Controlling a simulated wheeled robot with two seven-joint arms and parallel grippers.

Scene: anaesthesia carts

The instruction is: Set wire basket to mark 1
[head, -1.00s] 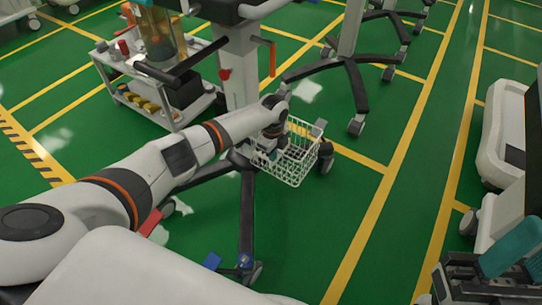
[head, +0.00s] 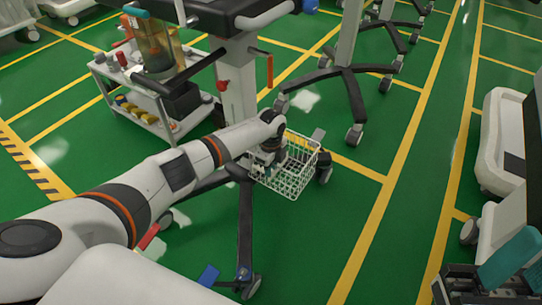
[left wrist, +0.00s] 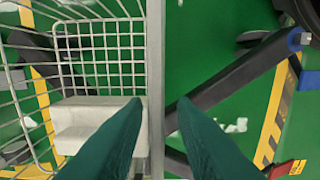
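The white wire basket (head: 290,186) is at the middle of the head view, by the legs of a wheeled stand. Its wire mesh shows in the left wrist view (left wrist: 100,48), with a pale block-like piece (left wrist: 88,128) at its lower part. My left gripper (head: 267,168) is at the basket's left side. In the left wrist view its two dark green fingers (left wrist: 160,112) are apart, with the basket's pale rim bar running between them. A gap shows beside the right finger. My right gripper (head: 508,262) shows only partly at the lower right. I cannot make out mark 1.
The wheeled stand's dark leg (head: 245,225) reaches toward me below the basket. A white trolley (head: 150,95) with bottles stands at the back left. Another wheeled stand (head: 355,95) is behind the basket.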

